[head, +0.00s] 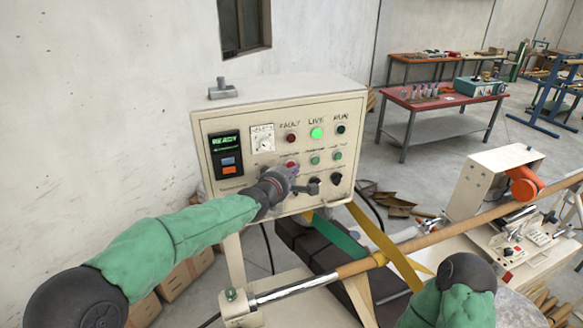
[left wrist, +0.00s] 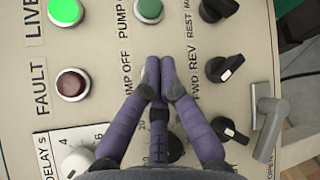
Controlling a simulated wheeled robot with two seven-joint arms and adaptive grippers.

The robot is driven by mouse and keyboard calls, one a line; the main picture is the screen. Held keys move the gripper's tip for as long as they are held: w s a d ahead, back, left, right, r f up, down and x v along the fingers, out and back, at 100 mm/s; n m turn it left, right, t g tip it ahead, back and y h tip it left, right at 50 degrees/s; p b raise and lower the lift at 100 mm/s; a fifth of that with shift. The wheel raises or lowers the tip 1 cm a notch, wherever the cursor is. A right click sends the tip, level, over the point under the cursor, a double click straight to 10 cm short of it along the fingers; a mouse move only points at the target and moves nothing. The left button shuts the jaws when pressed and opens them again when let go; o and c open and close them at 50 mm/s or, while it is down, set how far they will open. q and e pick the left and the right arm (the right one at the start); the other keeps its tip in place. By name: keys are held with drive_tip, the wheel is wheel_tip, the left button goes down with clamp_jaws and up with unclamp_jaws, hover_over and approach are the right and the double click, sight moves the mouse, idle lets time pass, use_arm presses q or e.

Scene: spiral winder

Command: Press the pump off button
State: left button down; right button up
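The pump off button (head: 291,165) is a red button on the cream control panel (head: 245,180), under the fault lamp. In the left wrist view its label "PUMP OFF" (left wrist: 127,75) shows partly, and the button is hidden behind my fingers. My left gripper (head: 290,174) has its fingertips together at the panel front, just over or at the button; it also shows in the left wrist view (left wrist: 160,66). I cannot tell whether it touches the button. Nothing shows between the fingers. My right gripper is out of view.
A green pump on button (left wrist: 149,10) sits beside the pump off button. Black selector knobs (left wrist: 225,68) are close to my fingers. The live lamp (head: 316,133) glows green. A winder with a long tube (head: 440,234) stands at right, and a red-topped table (head: 425,101) stands behind.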

use_arm(q)
drive_tip(key=shift+w+a+b, duration=0.1)
drive_tip(key=shift+w+b, duration=0.15)
drive_tip(key=shift+b, duration=0.15)
idle(0.3)
drive_tip(key=shift+s, duration=0.1)
drive_tip(key=shift+s+d+p, duration=0.3)
drive_tip(key=shift+s, duration=0.3)
drive_tip(key=shift+s+d+p, duration=0.3)
drive_tip(key=shift+s+p, duration=0.05)
drive_tip(key=shift+s, duration=0.45)
drive_tip(key=shift+s+d+p, duration=0.3)
drive_tip(key=shift+s+d, duration=0.05)
drive_tip(key=shift+s, duration=0.4)
drive_tip(key=shift+s+d+p, duration=0.3)
drive_tip(key=shift+s+p, duration=0.05)
drive_tip(key=shift+s, duration=0.45)
